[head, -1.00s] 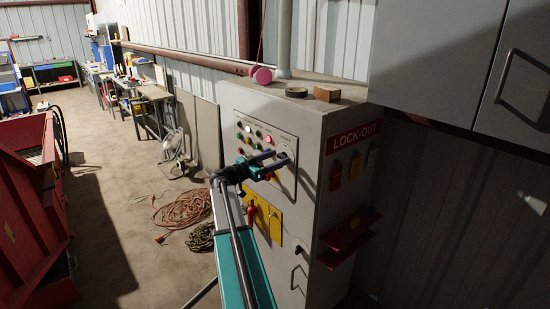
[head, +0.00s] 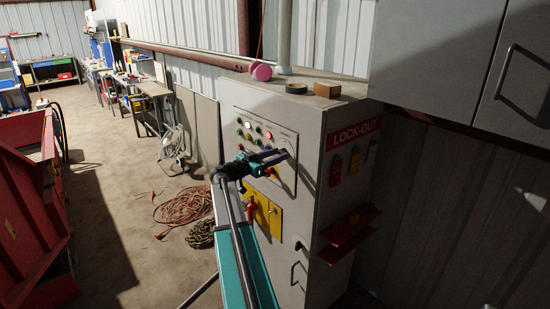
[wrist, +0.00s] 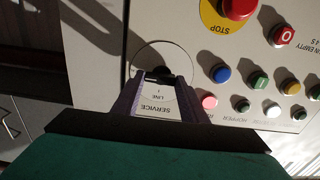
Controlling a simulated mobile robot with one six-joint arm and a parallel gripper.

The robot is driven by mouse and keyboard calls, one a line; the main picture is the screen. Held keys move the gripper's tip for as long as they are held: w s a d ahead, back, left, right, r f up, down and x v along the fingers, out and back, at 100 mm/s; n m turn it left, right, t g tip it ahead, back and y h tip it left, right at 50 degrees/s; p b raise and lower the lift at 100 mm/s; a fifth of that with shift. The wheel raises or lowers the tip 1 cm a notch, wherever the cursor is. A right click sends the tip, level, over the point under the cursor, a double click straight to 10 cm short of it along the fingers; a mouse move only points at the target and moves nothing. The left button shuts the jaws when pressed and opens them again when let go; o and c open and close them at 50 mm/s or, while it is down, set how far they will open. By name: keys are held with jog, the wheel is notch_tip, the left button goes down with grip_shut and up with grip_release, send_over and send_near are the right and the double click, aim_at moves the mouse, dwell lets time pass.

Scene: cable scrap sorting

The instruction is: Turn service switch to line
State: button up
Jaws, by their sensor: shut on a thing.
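The service switch (wrist: 156,73) is a dark knob on a round plate on the grey cabinet's front. A white label reading SERVICE and LINE, upside down in the wrist view, shows between my fingers. My gripper (wrist: 157,85) is shut on the knob, with a finger on each side of it. In the head view my gripper (head: 282,156) reaches the right part of the button panel and hides the knob. I cannot tell which position the knob points to.
Coloured buttons (wrist: 221,74) and a red stop button (wrist: 238,8) are close beside the switch. A yellow panel (head: 262,217) with red handles is below it. A red lock-out shelf (head: 348,235) juts from the cabinet's side. Coiled cables (head: 183,208) lie on the floor.

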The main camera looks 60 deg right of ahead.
jog(key=shift+w+d+r+b, duration=0.1)
jog(key=shift+w+d+b, duration=0.1)
jog(key=shift+b, duration=0.25)
jog(key=n+b, duration=0.4)
jog(key=b, duration=0.1)
jog(key=n+b, duration=0.2)
jog(key=n, duration=0.1)
jog(key=shift+b, duration=0.3)
jog(key=n+b, duration=0.1)
jog(key=n, duration=0.2)
jog(key=shift+r, duration=0.1)
jog(key=n, duration=0.4)
jog(key=shift+w+d+r+b, duration=0.1)
jog(key=shift+b, duration=0.25)
jog(key=shift+n, duration=1.9)
